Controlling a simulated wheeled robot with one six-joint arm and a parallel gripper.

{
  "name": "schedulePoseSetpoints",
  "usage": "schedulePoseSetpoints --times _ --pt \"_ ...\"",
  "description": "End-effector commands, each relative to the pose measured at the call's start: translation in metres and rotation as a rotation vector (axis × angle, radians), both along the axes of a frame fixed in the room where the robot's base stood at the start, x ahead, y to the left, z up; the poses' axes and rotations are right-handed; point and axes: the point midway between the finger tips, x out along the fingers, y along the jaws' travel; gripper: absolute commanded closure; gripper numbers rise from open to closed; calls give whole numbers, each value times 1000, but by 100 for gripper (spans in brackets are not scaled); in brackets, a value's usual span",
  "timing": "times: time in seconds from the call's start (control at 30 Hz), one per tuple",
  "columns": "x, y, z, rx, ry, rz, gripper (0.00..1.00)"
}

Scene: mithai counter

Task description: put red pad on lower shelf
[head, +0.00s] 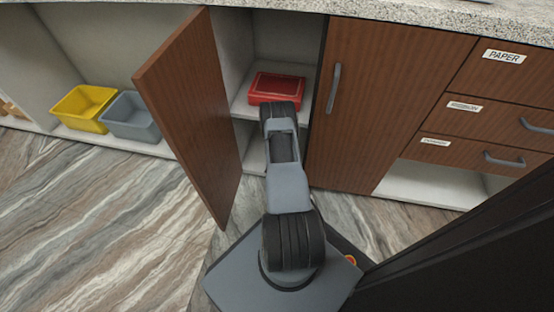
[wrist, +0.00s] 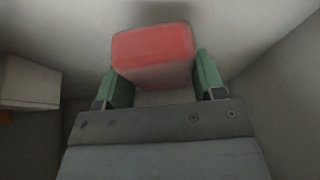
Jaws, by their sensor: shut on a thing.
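In the wrist view, my gripper (wrist: 153,72) has its two green fingers shut on the sides of a red pad (wrist: 152,48), a blocky piece with a paler front face. In the head view, a flat red piece with a raised rim (head: 276,88) shows inside the open cabinet, at the shelf (head: 243,108), just beyond the end of my arm. My fingers are hidden behind my arm there. I cannot tell whether this red piece touches the shelf. A lower, pale surface of the cabinet (head: 253,160) shows beneath, partly covered by my arm.
The brown cabinet door (head: 190,105) stands open left of my arm. A closed brown door (head: 365,100) is close on the right, with labelled drawers (head: 490,75) beyond. A yellow bin (head: 83,107) and a grey bin (head: 130,117) sit at left. The floor at left is clear.

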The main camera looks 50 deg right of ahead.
Motion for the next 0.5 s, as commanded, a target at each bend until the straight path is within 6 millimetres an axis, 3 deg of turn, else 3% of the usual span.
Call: schedulePoseSetpoints --times 0.1,0.2,0.5 --pt "1 0 -22 1 0 0 64" --pt "1 -1 -31 2 -1 2 64" --pt "1 -1 -32 1 -2 1 64"
